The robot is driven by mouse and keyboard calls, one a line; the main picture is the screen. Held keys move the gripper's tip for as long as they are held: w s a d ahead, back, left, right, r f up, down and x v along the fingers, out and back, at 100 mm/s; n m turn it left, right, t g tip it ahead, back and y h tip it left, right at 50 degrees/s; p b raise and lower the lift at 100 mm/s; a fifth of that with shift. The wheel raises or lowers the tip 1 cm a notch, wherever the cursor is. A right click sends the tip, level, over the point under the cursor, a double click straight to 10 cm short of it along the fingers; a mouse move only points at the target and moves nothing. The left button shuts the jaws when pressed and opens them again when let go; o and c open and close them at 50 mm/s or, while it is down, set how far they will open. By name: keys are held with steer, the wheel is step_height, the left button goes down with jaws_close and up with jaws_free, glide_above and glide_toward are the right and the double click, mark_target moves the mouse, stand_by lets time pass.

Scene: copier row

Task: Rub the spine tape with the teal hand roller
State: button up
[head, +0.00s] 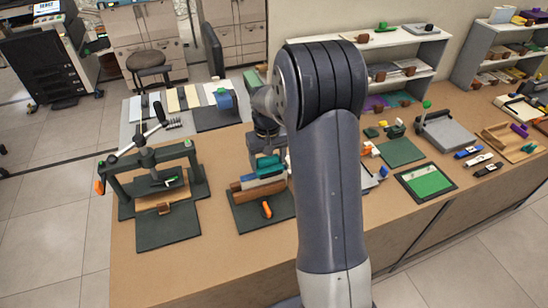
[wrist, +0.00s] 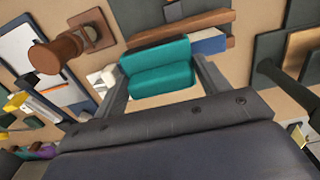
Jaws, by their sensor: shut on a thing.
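My gripper (wrist: 161,70) is shut on the teal hand roller (wrist: 160,79), which shows as a teal body with rounded edges between the two fingers in the wrist view. In the head view the teal roller (head: 269,171) is low over a brown wooden clamp (head: 255,186) on a dark green mat (head: 262,216). The clamp's brown bars (wrist: 180,25) lie just beyond the roller in the wrist view, with a white and blue block (wrist: 209,42) beside them. I cannot clearly make out the spine tape, nor whether the roller touches the work.
A dark green press (head: 150,172) with a long handle stands to the left. An orange-handled tool (head: 267,209) lies in front of the clamp. Shelves (head: 385,60) stand behind, and a green framed pad (head: 426,181) lies to the right. The bench's front left is clear.

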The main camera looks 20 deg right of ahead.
steer(key=shift+a, duration=2.3)
step_height(320, 180, up, 6)
steer(key=p, duration=0.4)
step_height(320, 180, up, 3)
steer(key=p, duration=0.2)
steer(key=shift+p, duration=0.3)
steer(key=shift+f, duration=0.15)
steer(key=b, duration=0.5)
glide_above(254, 176)
steer(key=a, duration=0.2)
steer(key=shift+w+d+f, duration=0.1)
steer(key=shift+d+f, duration=0.05)
steer(key=shift+f, duration=1.55)
steer(key=shift+d+f, duration=0.1)
steer(key=shift+f, duration=1.55)
